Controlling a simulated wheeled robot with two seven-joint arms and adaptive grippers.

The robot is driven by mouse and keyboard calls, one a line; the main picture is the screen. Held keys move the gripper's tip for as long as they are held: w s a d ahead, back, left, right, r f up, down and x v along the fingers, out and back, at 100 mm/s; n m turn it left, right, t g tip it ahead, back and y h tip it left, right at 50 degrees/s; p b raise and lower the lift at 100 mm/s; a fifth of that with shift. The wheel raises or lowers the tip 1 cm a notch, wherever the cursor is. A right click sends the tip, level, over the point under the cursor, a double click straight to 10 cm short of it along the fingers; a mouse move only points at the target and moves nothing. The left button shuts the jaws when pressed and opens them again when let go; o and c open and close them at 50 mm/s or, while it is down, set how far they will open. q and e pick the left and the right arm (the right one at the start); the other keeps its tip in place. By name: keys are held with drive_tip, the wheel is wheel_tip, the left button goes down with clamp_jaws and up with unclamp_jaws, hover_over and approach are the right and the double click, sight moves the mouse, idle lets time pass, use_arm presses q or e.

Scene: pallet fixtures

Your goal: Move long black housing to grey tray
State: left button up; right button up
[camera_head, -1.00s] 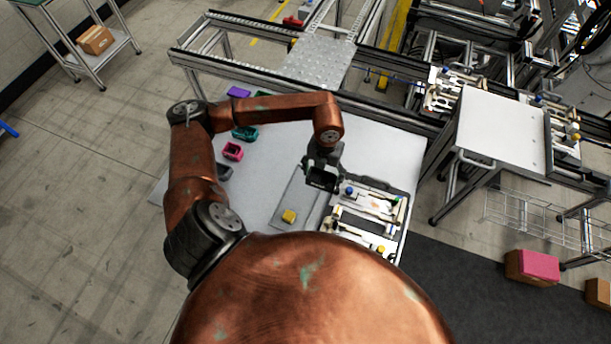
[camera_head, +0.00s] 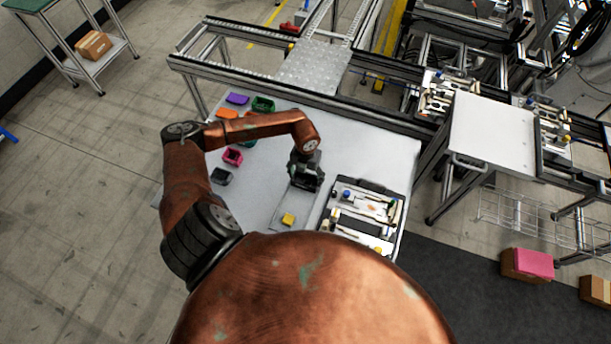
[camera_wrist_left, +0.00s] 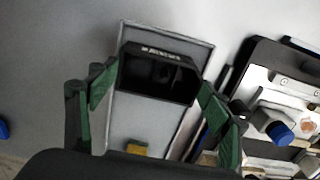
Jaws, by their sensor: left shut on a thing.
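The long black housing (camera_wrist_left: 157,74) is between the green-padded fingers of my left gripper (camera_wrist_left: 157,92), with faint pale lettering on its upper edge. In the head view the left gripper (camera_head: 306,178) is over the far part of the grey tray (camera_head: 290,203), and the dark housing is hard to tell from the fingers. In the left wrist view the tray (camera_wrist_left: 128,122) lies behind and below the housing. I cannot tell how high the housing is above it. A yellow block (camera_head: 288,219) lies in the tray's near part. My right gripper is not in view.
A black-framed pallet fixture (camera_head: 343,223) with light parts stands just right of the tray. Several coloured housings, such as a pink one (camera_head: 232,156) and a dark one (camera_head: 221,176), line the white table's left side. The table right of the arm is bare (camera_head: 370,155).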

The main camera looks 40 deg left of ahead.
sight(306, 183)
use_arm(q)
drive_tip(key=shift+f, duration=0.15)
drive_tip(key=o, duration=1.2)
drive_tip(key=shift+w+r, duration=0.1)
drive_tip(key=shift+r, duration=0.3)
wheel_tip(306, 183, up, 12)
drive_tip(key=shift+f+b, duration=0.15)
drive_tip(key=shift+b, duration=1.1)
